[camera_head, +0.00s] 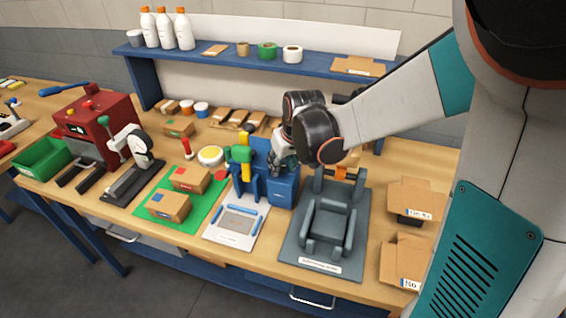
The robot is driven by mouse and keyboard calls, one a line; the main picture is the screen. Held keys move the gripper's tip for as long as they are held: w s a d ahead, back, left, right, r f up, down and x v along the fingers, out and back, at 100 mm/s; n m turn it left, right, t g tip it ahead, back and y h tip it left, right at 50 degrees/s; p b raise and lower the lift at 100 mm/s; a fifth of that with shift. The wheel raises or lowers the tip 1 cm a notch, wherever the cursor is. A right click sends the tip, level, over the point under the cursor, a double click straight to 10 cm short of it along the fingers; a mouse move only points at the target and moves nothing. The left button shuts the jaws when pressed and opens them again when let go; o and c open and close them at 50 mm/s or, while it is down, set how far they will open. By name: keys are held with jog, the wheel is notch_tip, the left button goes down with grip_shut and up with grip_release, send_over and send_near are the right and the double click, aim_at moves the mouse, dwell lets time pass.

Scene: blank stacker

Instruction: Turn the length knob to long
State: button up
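A blue machine (283,190) with a yellow and green upright part (242,153) stands near the middle of the bench. My gripper (283,162) is just above the right part of this machine, pointing down. The gripper is small and dark here, partly covered by my wrist, and I cannot tell whether its fingers are open or shut, or whether they touch anything. I cannot make out a knob marked for length; one may be hidden behind my gripper or too small to read.
A grey fixture (300,256) stands right of the blue machine. A white plate with blue rails (219,235) lies in front. A green mat (210,213) with boxes, a grey dial device (125,187) and a red machine (97,128) stand left. Cardboard boxes (402,261) are at right.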

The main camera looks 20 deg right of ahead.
dwell(0.3)
jog(key=v, duration=1.2)
jog(key=shift+s, duration=0.1)
jog(key=s+f+m+t, duration=0.1)
jog(key=s+t, duration=0.1)
jog(key=s, duration=1.5)
jog(key=shift+s+a+m+t+h, duration=0.2)
jog(key=shift+a+m+t+h, duration=0.1)
jog(key=shift+a, duration=0.1)
